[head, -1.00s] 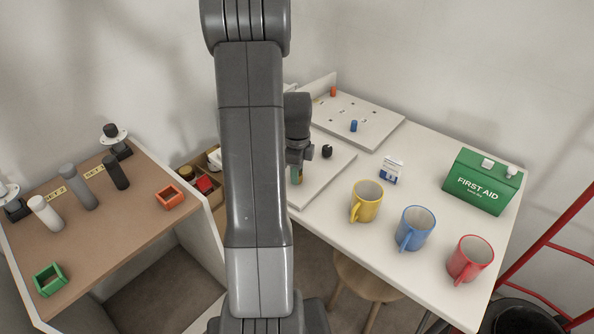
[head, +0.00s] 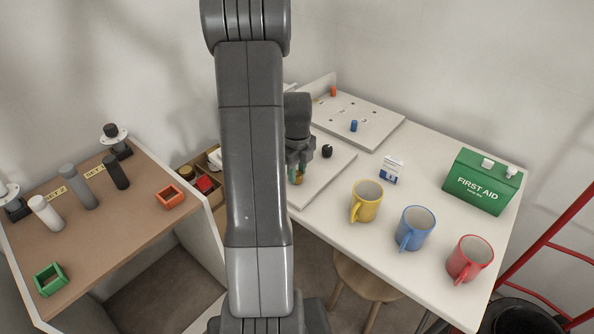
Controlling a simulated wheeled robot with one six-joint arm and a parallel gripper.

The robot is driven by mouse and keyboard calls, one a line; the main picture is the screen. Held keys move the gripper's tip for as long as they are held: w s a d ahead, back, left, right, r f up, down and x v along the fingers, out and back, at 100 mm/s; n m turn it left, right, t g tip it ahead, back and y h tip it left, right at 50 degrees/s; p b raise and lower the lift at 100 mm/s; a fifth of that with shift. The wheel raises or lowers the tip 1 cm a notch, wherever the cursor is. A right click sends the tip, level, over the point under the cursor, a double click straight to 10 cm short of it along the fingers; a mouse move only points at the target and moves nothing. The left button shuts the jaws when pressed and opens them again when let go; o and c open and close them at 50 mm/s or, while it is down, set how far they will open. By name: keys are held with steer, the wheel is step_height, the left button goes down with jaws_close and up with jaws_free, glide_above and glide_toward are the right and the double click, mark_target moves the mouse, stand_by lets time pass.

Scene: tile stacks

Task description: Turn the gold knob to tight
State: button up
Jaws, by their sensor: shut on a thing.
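My gripper (head: 299,172) points down over the near white board (head: 326,180) on the white table, just right of my arm. It is shut on the gold knob (head: 299,180), of which only a small gold-brown bit shows between and below the fingers. A teal-green patch shows beside the fingers. My arm and fingers hide most of the knob, so its mark and any label for tight cannot be read.
A black knob (head: 327,151) stands on the same board, close right of my gripper. A pegboard (head: 375,125) lies behind.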

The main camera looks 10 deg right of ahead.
mark_target(297, 173)
steer(key=shift+w+r, duration=0.15)
steer(key=o, duration=0.9)
steer(key=shift+o, duration=0.4)
step_height(297, 173, up, 14)
steer(key=p, duration=0.1)
steer(key=shift+f, duration=0.2)
step_height(297, 173, down, 14)
steer(key=shift+r+b, duration=0.1)
steer(key=shift+b, duration=0.4)
